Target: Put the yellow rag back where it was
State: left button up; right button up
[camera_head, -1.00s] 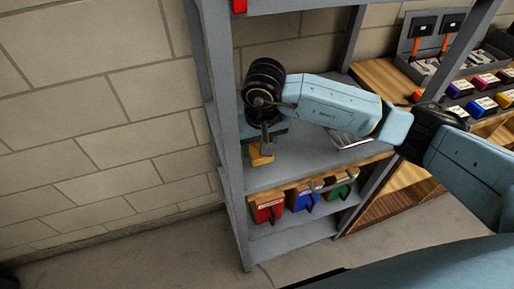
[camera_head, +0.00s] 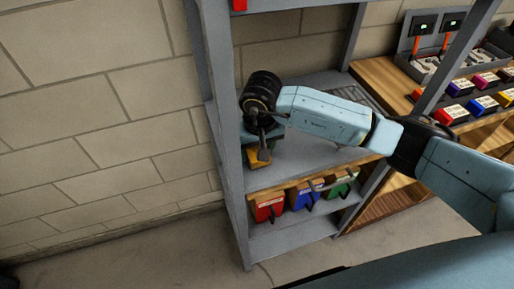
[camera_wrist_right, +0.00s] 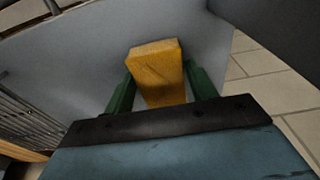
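The yellow rag (camera_head: 258,160) looks like a folded yellow block near the left upright of the grey shelf unit, by the front of its middle shelf (camera_head: 318,157). It also shows in the right wrist view (camera_wrist_right: 158,72). My right gripper (camera_head: 262,146) reaches in from the right and points down at the rag. In the wrist view its green fingers lie against both sides of the rag, so it looks shut on it. I cannot tell whether the rag touches the shelf surface. My left gripper is not in view.
The grey upright (camera_head: 229,170) stands close left of my right gripper. Red (camera_head: 268,207), blue (camera_head: 304,197) and green (camera_head: 341,185) boxes sit on the shelf below. A wire rack (camera_head: 349,95) lies at the back right. The shelf middle looks clear.

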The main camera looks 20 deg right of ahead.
jog(key=shift+o, duration=1.2)
jog(key=shift+r, duration=0.1)
notch_tip(320, 180, up, 12)
jog(key=s, duration=0.1)
jog(key=shift+s, duration=0.25)
